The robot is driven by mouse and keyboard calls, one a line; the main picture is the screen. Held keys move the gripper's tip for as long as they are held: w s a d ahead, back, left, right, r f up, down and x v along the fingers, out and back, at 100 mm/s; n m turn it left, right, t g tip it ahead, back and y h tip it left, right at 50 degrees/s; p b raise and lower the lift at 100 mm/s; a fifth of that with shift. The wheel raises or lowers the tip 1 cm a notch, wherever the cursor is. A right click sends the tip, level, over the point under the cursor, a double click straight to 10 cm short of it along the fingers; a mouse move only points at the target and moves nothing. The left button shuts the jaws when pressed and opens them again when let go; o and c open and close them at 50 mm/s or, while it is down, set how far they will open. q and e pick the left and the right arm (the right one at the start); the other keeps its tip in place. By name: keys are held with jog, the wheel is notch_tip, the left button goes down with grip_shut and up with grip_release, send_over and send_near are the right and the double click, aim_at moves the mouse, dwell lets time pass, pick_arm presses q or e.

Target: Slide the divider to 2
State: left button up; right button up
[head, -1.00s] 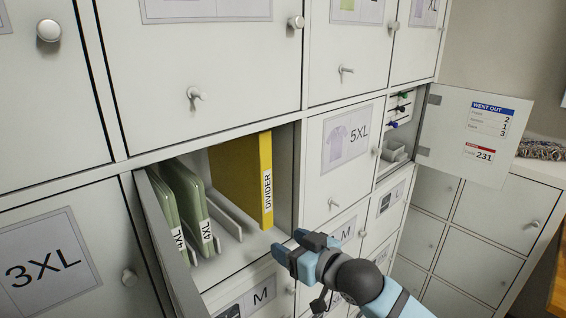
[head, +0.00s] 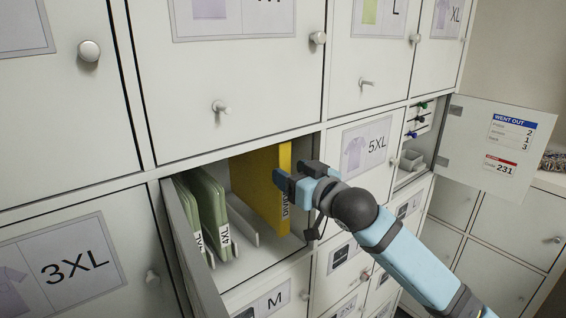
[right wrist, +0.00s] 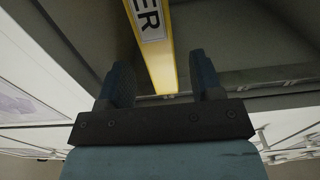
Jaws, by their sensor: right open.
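The yellow divider (head: 264,185) stands upright in the open locker compartment (head: 240,270), to the right of the green 4XL packs (head: 207,215). Its front edge carries a label, partly hidden by my right gripper. My right gripper (head: 282,180) is at the divider's front edge. In the right wrist view the gripper (right wrist: 165,85) is open, with the divider's yellow edge (right wrist: 158,65) between its two fingers and a gap on each side. No number marks show on the compartment floor. My left gripper is not in view.
A low rail (head: 243,222) stands on the compartment floor between the packs and the divider. The compartment's door (head: 185,240) is open at left. Closed lockers with knobs surround it. An open door with a "WENT OUT" notice (head: 510,145) stands at right.

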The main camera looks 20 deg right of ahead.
aim_at(285, 169)
jog(key=shift+p+x, duration=0.3)
jog(key=shift+x, duration=1.45)
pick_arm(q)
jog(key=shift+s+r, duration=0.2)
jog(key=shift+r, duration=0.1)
